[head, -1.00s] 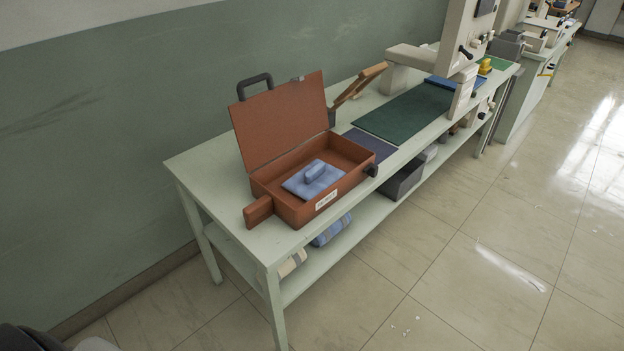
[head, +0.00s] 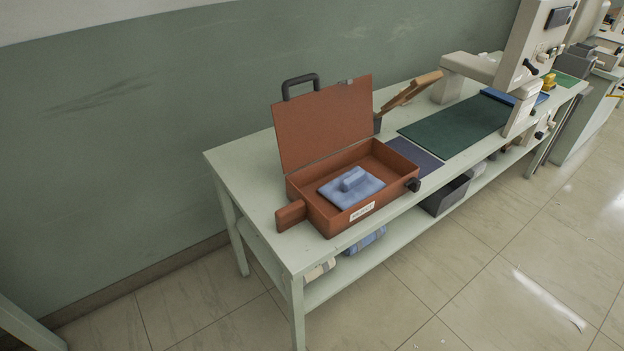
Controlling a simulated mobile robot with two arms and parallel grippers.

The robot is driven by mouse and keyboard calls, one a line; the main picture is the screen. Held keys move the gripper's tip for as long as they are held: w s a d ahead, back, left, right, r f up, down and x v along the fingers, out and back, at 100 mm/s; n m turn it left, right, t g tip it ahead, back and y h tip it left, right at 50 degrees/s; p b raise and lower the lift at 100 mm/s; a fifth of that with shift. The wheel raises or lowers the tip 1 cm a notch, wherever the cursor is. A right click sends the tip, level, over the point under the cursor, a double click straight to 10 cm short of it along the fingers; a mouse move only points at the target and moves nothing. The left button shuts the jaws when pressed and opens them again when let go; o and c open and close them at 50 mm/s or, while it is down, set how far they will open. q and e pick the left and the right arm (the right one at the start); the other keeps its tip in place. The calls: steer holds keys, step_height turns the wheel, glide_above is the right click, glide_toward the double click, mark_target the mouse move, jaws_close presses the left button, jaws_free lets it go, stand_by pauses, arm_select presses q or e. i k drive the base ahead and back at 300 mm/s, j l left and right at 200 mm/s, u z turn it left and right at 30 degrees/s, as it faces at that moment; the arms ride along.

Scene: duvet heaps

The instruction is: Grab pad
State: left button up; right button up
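A blue pad (head: 352,188) with a raised handle-like block on top lies flat inside an open reddish-brown case (head: 297,191). The case stands on a pale green table (head: 238,153), its lid (head: 325,120) raised at the back with a dark handle on top. A white label is on the case's front wall. Neither of my grippers is in view, so their state is hidden.
A dark blue mat (head: 417,157) and a green mat (head: 455,128) lie right of the case. A beige machine (head: 520,70) stands farther right. The lower shelf holds a grey bin (head: 445,195) and rolled cloths (head: 366,239). The floor in front is clear.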

mark_target(356, 185)
steer(key=i+l+u, duration=0.2)
steer(key=l+u, duration=0.15)
steer(key=l, duration=0.35)
steer(key=i+l+u, duration=0.15)
steer(key=l+u, duration=0.25)
steer(key=l, duration=0.3)
steer(key=l+u, duration=0.35)
steer(key=l, duration=0.35)
